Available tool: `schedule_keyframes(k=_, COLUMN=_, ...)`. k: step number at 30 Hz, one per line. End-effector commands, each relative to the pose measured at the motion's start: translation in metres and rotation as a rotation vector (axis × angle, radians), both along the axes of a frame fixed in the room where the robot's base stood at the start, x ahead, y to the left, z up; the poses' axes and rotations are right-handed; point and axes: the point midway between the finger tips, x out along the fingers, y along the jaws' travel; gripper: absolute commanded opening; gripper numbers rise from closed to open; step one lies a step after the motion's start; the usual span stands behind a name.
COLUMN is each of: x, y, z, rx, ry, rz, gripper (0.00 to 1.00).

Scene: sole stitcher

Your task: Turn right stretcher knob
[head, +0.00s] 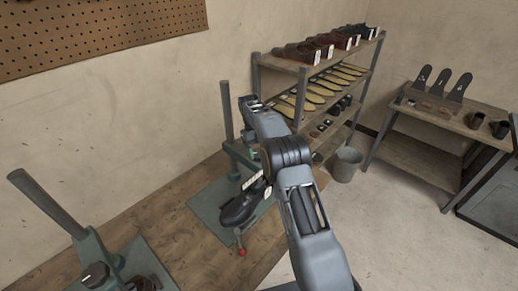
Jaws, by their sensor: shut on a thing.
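A green stretcher machine (207,212) stands on the wooden bench with a black shoe (236,211) on it. The shoe has pale laces, and its toe points toward the lower left. A small red knob (241,252) sits at the end of a thin rod in front of the shoe. My arm rises from the lower right and crosses in front of the machine's right side. It hides part of the machine and anything behind it. I cannot make out my gripper's fingers, or any other stretcher knob.
A second green machine with a tall lever (45,203) stands at the lower left of the bench (136,232). Behind are a shelf rack (300,64) of shoes and soles, a grey bin (345,164) and a side table (436,113).

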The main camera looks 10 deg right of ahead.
Motion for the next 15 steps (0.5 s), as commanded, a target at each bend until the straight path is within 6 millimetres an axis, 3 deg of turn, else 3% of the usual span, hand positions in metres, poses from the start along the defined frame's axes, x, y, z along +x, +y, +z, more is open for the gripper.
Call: schedule_keyframes(k=15, x=0.0009, y=0.0, z=0.0005, rx=0.001, ry=-0.005, rz=-0.091, gripper=0.41)
